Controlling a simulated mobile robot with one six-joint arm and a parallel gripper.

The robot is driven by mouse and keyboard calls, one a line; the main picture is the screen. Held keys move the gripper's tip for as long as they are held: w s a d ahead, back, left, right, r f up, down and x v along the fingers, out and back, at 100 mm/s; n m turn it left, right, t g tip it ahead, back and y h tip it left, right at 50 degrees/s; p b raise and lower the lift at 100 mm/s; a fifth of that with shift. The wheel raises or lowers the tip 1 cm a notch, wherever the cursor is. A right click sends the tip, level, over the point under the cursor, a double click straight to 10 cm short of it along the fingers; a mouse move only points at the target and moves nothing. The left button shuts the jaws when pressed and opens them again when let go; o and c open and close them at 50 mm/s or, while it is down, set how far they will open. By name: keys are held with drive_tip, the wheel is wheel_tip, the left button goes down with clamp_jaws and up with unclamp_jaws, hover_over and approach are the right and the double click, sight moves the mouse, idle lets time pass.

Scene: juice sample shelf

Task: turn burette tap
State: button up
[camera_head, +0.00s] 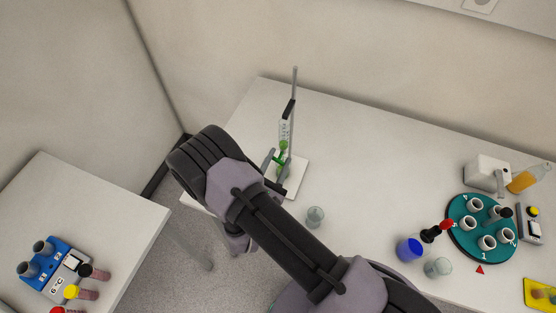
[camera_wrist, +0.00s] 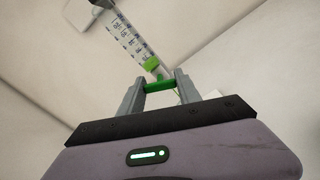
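The burette (camera_head: 286,130) stands clamped upright on a stand with a white base (camera_head: 297,180) near the table's left end. It is a clear tube with dark graduation marks, and it also shows in the wrist view (camera_wrist: 131,40). Its green tap (camera_wrist: 159,85) lies across the space between the two grey fingers of my gripper (camera_wrist: 158,88). The tap's ends appear to touch both fingers, so my gripper looks shut on it. In the head view my gripper (camera_head: 276,165) is at the burette's lower end, and my arm hides part of that area.
A small glass beaker (camera_head: 315,217) stands on the table right of the stand. Farther right are a blue cup (camera_head: 409,248), another beaker (camera_head: 438,267) and a teal carousel (camera_head: 458,240) with white cups. A blue rack (camera_head: 41,283) sits on the left table.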

clamp_jaws()
drive_tip(key=shift+f+n+b, duration=0.2)
drive_tip(key=shift+n+b, duration=0.7)
drive_tip(key=shift+n, duration=0.3)
drive_tip(key=n, duration=0.3)
drive_tip(key=shift+r+b, duration=0.2)
drive_tip(key=shift+b, duration=0.2)
drive_tip(key=o, duration=0.9)
unclamp_jaws()
